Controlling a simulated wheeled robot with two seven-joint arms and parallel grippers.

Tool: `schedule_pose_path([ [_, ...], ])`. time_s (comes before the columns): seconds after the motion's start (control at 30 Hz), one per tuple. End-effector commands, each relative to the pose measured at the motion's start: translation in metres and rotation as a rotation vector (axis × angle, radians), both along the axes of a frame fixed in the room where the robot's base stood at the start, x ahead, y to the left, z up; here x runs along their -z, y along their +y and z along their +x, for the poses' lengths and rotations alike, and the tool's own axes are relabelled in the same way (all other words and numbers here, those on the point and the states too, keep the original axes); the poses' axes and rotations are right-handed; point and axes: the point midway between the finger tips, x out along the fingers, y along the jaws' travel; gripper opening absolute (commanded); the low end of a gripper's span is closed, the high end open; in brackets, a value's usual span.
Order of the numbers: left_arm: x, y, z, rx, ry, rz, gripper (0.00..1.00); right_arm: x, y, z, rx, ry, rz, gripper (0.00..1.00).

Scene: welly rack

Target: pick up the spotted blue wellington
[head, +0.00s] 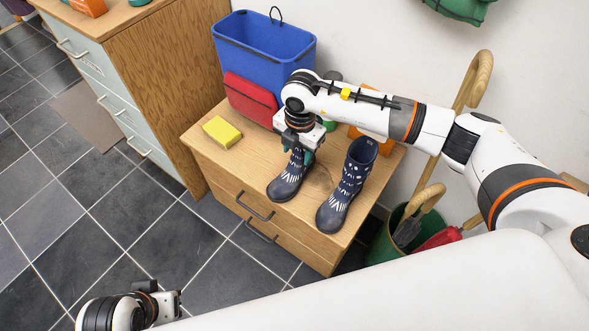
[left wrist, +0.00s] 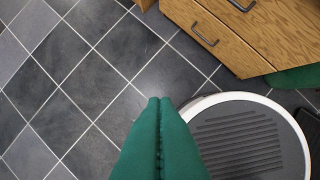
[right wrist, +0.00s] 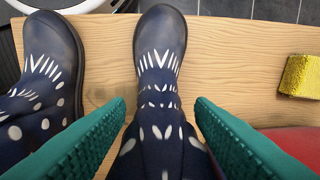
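A pair of dark blue wellingtons with white spots and streaks stands upright on a wooden drawer unit. The left boot (head: 286,185) is under my right gripper (head: 298,154), which hides its top in the head view. In the right wrist view this boot (right wrist: 160,60) lies between the green fingers of my right gripper (right wrist: 160,104), which are open with a gap on the boot's left and right. The other boot (head: 344,190) stands just to the right, outside the fingers. My left gripper (left wrist: 160,100) is shut and empty over the floor.
A yellow sponge (head: 222,132), a red pouch (head: 250,98) and a blue bin (head: 268,48) stand on the drawer unit (head: 218,168). A green bucket (head: 388,245) with umbrellas is at its right.

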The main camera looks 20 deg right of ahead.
Motion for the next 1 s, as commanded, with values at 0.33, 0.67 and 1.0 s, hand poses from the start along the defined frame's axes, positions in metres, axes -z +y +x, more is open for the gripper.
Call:
schedule_pose_path([
  [0.33,0.0,0.0,0.0,0.0,0.001,0.0,0.0,0.0,0.0,0.0,0.0,0.0,0.0,0.0],
  [0.67,0.0,0.0,0.002,0.0,-0.005,-0.001,0.0,-0.012,0.0,0.001,0.001,-0.003,0.001,0.0],
  [1.0,0.05,-0.003,0.013,0.003,0.028,0.001,0.0,-0.078,0.0,0.001,0.0,-0.005,0.002,0.0],
])
